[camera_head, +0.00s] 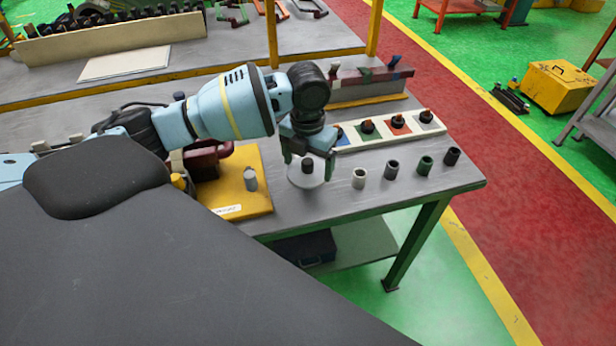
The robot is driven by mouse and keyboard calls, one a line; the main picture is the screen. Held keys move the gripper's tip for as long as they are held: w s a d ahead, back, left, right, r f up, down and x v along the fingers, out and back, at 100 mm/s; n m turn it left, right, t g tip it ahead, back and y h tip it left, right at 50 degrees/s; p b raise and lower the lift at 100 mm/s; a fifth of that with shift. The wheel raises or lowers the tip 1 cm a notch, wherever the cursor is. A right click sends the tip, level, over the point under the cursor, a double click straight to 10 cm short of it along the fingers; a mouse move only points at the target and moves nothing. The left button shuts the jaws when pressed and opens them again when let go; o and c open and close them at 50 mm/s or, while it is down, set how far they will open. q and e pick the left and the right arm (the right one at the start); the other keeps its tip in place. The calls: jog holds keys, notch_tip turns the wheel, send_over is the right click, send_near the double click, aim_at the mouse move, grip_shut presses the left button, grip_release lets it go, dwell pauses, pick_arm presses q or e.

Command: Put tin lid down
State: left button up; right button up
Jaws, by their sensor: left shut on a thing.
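My left gripper (309,163) hangs fingers-down over the table near its front edge. It is shut on the tin lid (305,180), a pale round disc with a dark knob between the fingers. The lid looks level and is at or just above the table top; I cannot tell whether it touches. My right gripper is not in view.
Behind is a white strip with coloured squares (399,124). A yellow plate (240,204) with a grey cylinder (250,179) lies left.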

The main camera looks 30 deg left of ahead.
aim_at(308, 170)
pick_arm(q)
jog(key=shift+f, duration=2.5)
jog(key=shift+f, duration=0.1)
jog(key=o, duration=0.8)
jog(key=shift+o, duration=0.2)
notch_tip(308, 170, up, 11)
jog(key=shift+f, duration=0.1)
jog(key=shift+r, duration=0.7)
